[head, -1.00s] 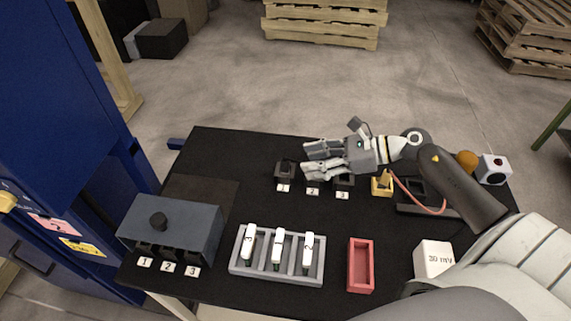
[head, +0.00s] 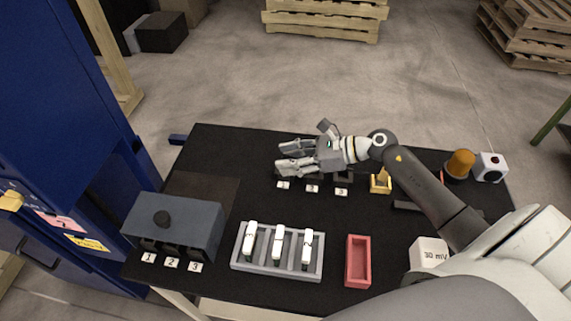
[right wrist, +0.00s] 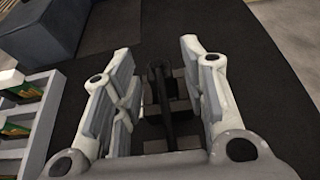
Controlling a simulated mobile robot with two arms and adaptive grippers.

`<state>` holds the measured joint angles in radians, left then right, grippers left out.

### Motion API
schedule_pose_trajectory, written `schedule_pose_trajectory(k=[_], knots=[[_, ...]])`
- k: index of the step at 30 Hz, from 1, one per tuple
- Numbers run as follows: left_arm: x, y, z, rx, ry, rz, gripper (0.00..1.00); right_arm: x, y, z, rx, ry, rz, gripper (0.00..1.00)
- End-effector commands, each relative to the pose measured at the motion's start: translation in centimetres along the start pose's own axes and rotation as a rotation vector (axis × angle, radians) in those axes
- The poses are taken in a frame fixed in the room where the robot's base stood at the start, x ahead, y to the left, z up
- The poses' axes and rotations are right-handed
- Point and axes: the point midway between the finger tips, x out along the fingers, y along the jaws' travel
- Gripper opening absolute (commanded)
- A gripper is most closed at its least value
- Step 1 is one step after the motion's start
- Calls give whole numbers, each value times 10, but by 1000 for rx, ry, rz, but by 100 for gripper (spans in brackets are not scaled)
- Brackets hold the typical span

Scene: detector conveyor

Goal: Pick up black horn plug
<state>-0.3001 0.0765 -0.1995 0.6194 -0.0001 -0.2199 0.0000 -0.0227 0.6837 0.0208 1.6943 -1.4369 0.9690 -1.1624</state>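My right gripper (head: 280,154) is over the back middle of the black table, fingers pointing left. In the right wrist view the gripper (right wrist: 157,52) is open, its two fingers well apart. A black part with an upright post (right wrist: 157,85) and dark blocks (right wrist: 180,92) show between the fingers, with gaps on both sides. I take the black part to be the horn plug, but cannot be sure. In the head view the gripper mostly hides the black holders behind labels 1, 2 and 3 (head: 312,189). My left gripper is not in view.
A grey rack (head: 236,264) with white-topped pieces, a red tray (head: 351,284) and a white 30 mV block (head: 428,251) are in front. A dark box (head: 195,222) stands left. A yellow piece (head: 381,184) and an orange lamp (head: 460,163) are right.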

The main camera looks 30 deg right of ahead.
Motion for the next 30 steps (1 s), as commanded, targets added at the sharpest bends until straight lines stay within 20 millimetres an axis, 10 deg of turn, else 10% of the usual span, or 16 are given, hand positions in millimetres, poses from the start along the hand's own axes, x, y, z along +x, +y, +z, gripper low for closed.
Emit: schedule_pose_trajectory(k=[8, 30], knots=[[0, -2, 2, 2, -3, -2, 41, 0, 0, 0, 0, 0, 0, 0], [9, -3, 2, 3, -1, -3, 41, -17, 10, 39, -5, 2, 1, 0]])
